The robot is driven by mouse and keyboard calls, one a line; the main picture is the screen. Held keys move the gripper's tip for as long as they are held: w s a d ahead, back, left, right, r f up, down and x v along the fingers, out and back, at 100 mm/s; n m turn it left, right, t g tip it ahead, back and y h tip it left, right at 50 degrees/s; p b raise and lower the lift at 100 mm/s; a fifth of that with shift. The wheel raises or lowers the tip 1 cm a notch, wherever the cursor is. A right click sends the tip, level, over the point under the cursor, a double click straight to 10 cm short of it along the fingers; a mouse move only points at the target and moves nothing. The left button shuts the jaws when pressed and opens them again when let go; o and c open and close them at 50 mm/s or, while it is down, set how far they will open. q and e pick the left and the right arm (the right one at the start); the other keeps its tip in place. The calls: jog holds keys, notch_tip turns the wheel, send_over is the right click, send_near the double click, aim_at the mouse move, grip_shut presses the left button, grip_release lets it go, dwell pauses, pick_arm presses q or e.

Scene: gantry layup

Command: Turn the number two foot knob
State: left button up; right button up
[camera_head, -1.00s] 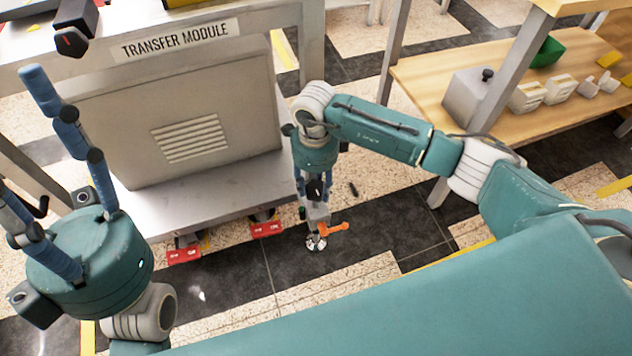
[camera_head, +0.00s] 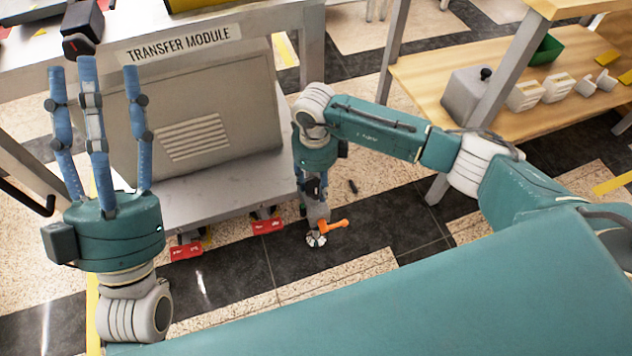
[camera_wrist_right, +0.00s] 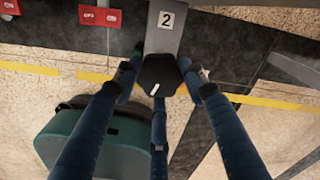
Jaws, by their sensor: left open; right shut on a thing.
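The number two foot knob (camera_wrist_right: 158,75) is a black knob in the right wrist view, below a grey leg with a "2" label (camera_wrist_right: 166,20). My right gripper (camera_wrist_right: 160,88) has its blue fingers closed around the knob. In the head view my right gripper (camera_head: 315,187) points down at the leg beside the transfer module and mostly hides the knob. Below it are a round pale foot (camera_head: 316,239) and an orange lever (camera_head: 334,226) pointing right. My left gripper (camera_head: 92,80) is open and empty, its fingers pointing up in front of the module.
The transfer module (camera_head: 215,110) stands behind, with red tags (camera_head: 266,225) at its lower edge. A wooden shelf (camera_head: 425,80) with a grey box, white parts and a green bin is at the right. Floor in front is clear.

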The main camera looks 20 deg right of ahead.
jog(key=o, duration=1.2)
jog(key=shift+w+a+r, duration=0.15)
jog(key=shift+w+a, duration=0.2)
jog(key=shift+a, duration=0.05)
jog(key=shift+s+d, duration=0.1)
notch_tip(320, 180, up, 12)
jog(key=shift+f, duration=0.1)
